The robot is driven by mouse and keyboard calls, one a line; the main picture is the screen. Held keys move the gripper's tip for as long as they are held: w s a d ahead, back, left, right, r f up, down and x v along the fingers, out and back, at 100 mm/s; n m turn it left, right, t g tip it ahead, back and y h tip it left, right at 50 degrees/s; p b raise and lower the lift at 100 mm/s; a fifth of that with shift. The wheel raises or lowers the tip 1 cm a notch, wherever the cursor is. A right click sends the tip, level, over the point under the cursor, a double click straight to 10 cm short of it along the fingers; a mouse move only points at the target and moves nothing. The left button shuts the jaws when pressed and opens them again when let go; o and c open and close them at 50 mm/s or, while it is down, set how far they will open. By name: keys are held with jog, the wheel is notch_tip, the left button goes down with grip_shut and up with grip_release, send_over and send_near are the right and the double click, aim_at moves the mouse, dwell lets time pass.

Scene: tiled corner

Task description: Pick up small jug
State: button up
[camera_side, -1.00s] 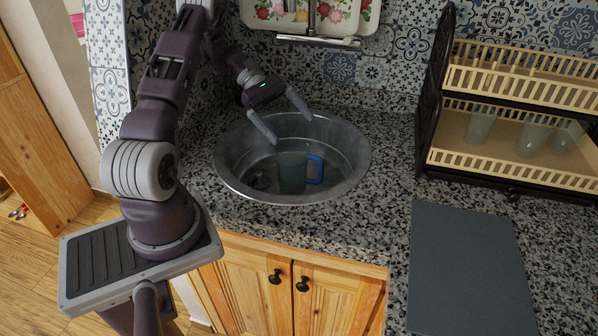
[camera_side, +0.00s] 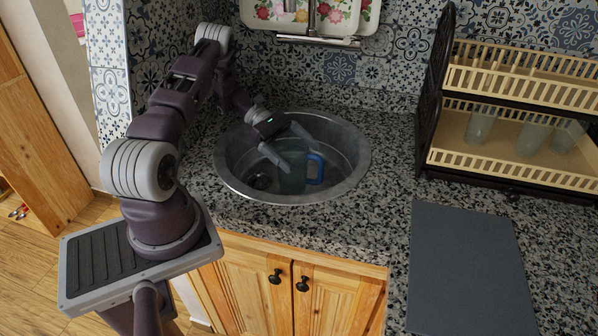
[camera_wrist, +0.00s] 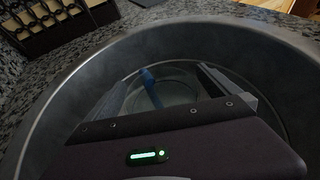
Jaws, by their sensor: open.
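The small jug (camera_side: 292,178) stands in the round metal sink (camera_side: 232,180). It is translucent greenish with a blue handle on its right side in the side view. My gripper (camera_side: 290,146) is open, with its fingers inside the sink at the jug's upper part, and it partly hides the jug's rim. In the wrist view the jug's round rim (camera_wrist: 178,86) and blue handle (camera_wrist: 150,88) show beyond the gripper body, between the fingers. I cannot tell whether a finger touches the jug.
The sink wall surrounds the gripper closely. A faucet (camera_side: 311,18) is on the wall behind. A dish rack (camera_side: 520,170) with several cups stands at the right. A grey board (camera_side: 470,270) lies on the speckled counter (camera_side: 385,195).

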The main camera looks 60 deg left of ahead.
jog(key=c, duration=2)
jog(key=shift+c, duration=0.2)
jog(key=shift+r, duration=0.15)
